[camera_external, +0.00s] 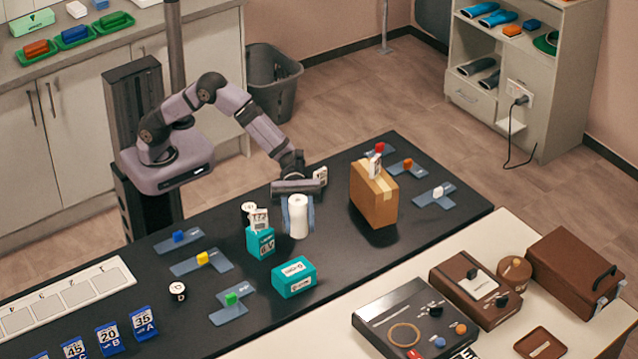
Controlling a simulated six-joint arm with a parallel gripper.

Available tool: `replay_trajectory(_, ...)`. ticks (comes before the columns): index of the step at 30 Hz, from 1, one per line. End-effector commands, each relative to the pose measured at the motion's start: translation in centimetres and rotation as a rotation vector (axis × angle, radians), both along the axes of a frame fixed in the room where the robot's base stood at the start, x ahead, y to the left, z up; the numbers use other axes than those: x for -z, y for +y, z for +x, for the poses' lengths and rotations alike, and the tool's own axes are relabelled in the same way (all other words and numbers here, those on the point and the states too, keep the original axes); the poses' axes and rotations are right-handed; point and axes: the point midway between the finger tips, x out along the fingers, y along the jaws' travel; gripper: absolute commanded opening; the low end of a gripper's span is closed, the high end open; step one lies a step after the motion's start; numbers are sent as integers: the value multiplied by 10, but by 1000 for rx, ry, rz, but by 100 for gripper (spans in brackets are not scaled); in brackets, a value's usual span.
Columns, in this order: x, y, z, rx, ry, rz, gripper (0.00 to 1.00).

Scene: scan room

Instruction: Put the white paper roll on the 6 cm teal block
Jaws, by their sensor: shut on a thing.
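The white paper roll (298,218) is upright between the two fingers of my gripper (298,228), which is shut on it. I cannot tell whether its bottom touches the black table top. Two teal blocks are near. One teal block (262,245) stands to the left of the roll, with a white labelled piece (259,219) at its top. The other teal block (294,279) lies nearer the camera, below the roll in the picture, with a white label on its clear top. I cannot read which one is 6 cm. The roll is apart from both.
A cardboard box (374,197) stands right of my gripper, with small things on top. A white round piece (248,208) is left of the roll. Blue-grey plates with coloured knobs (201,260) lie around.

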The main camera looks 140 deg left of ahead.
Motion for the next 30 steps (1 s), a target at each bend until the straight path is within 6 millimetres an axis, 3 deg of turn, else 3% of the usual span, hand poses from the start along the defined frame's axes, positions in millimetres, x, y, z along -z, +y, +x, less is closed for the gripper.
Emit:
replay_trajectory(3,-13,-36,24,31,-6,4,11)
replay_trajectory(7,-27,-63,39,48,-4,2,11)
replay_trajectory(12,-38,-81,48,60,-1,0,11)
replay_trajectory(17,-40,-85,50,62,0,0,11)
replay_trajectory(20,-34,-85,50,62,3,-1,11)
replay_trajectory(30,14,-84,49,61,4,-1,11)
